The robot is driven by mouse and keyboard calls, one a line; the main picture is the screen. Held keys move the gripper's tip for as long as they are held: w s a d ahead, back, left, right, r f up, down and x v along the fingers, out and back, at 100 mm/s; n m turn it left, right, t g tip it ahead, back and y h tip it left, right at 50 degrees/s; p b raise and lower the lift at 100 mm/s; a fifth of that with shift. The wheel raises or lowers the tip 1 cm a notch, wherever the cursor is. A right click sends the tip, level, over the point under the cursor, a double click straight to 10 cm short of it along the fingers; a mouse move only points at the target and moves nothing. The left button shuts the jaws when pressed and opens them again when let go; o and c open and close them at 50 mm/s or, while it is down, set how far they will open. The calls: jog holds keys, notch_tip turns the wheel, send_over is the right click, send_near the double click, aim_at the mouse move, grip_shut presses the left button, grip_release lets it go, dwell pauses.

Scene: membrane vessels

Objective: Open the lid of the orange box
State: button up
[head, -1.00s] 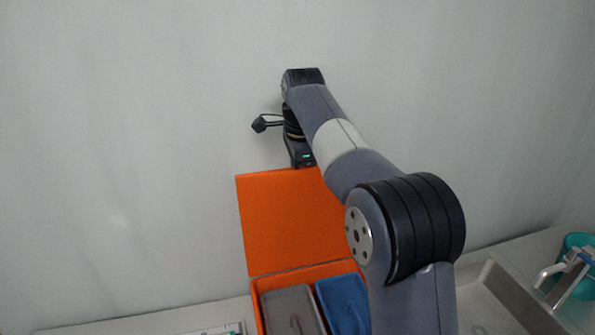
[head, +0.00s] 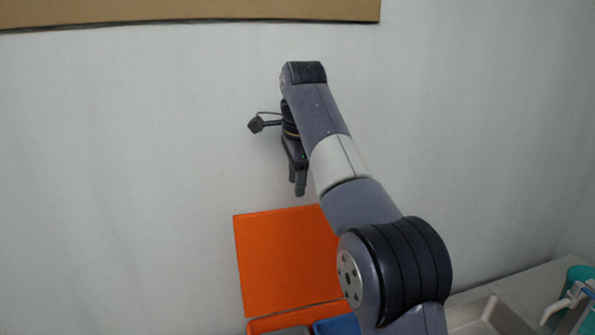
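The orange box (head: 262,325) is at the bottom of the head view, cut off by the frame edge. Its orange lid (head: 285,262) is open and stands up at the back of the box, near the wall. My gripper (head: 299,192) hangs above the lid's top edge, pointing down, with a small gap between them in the picture. Its fingers look close together, but the angle hides whether there is a gap between them. I see nothing held. My arm covers the right part of the lid and box.
A grey thing (head: 290,331) and a blue thing (head: 337,325) show inside the box. At the lower right are a pale sink or tray (head: 487,314), a tap (head: 560,305) and a teal container (head: 580,272). A brown board edge (head: 190,12) is at the top. The wall is otherwise bare.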

aim_at(295, 208)
jog(key=shift+s+r, duration=0.15)
jog(key=shift+r, duration=0.75)
jog(key=shift+f, duration=0.1)
jog(key=shift+w+a+f, duration=0.1)
jog(key=shift+w+f, duration=0.2)
jog(key=shift+f, duration=1.4)
jog(key=shift+w+a+f, duration=0.1)
jog(key=shift+w+f, duration=0.25)
jog(key=shift+f, duration=1.35)
jog(key=shift+w+a+f, duration=0.1)
jog(key=shift+w+f, duration=0.2)
jog(key=shift+f, duration=1.4)
jog(key=shift+r, duration=0.1)
